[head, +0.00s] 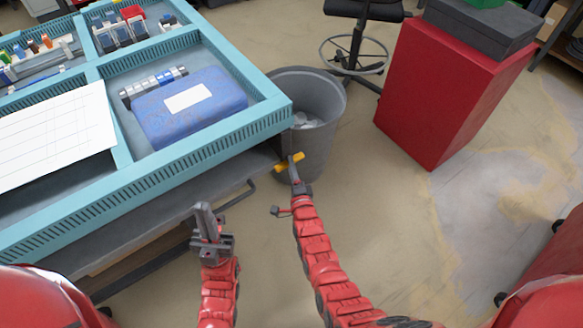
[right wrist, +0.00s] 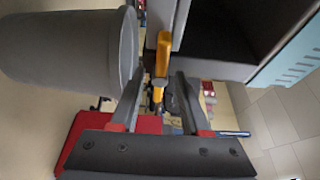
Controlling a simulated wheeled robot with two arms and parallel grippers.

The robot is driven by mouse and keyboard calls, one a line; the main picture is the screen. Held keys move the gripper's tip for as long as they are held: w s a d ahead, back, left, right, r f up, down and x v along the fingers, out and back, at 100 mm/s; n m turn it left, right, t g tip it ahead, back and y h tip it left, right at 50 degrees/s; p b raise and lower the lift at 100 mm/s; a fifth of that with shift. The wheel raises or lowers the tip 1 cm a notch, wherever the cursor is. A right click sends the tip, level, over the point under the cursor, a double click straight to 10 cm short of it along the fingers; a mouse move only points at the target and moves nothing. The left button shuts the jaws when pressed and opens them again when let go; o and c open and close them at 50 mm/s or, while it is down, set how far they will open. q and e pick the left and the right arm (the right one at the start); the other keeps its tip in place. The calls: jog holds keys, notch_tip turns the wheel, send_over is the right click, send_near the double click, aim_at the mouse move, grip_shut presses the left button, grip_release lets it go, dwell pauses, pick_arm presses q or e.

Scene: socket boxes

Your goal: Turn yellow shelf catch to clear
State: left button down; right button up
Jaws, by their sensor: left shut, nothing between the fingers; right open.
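The yellow shelf catch (head: 289,162) sticks out at the right end of the shelf under the turquoise-edged workbench, beside the grey bin. It also shows in the right wrist view (right wrist: 162,56), with its lower part between the two fingers. My right gripper (head: 294,176) is open and right at the catch; I cannot tell whether a finger touches it. The gripper also shows in the right wrist view (right wrist: 158,88). My left gripper (head: 205,217) is shut and empty, in front of the bench's lower shelf, apart from the catch.
The grey bin (head: 322,95) with pale litter stands close behind the catch. The workbench (head: 200,137) holds a blue case (head: 190,107), a white sheet and small parts. A red cabinet (head: 440,90) stands to the right. The floor (head: 385,215) between is clear.

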grip_shut()
jog(key=shift+f, duration=0.1)
dwell(0.3)
jog(key=shift+w+d+f+n+t+y+b, duration=0.15)
jog(key=shift+n+y+b, duration=1.8)
jog(key=shift+n, duration=1.75)
jog(key=shift+d+f+n+t+y+b, duration=0.15)
jog(key=shift+n+y+b, duration=0.95)
jog(key=shift+n+b, duration=2.1)
jog(key=shift+w+f+n+y+b, duration=0.15)
jog(key=shift+n+y+b, duration=1.55)
jog(key=shift+n, duration=2.9)
grip_release()
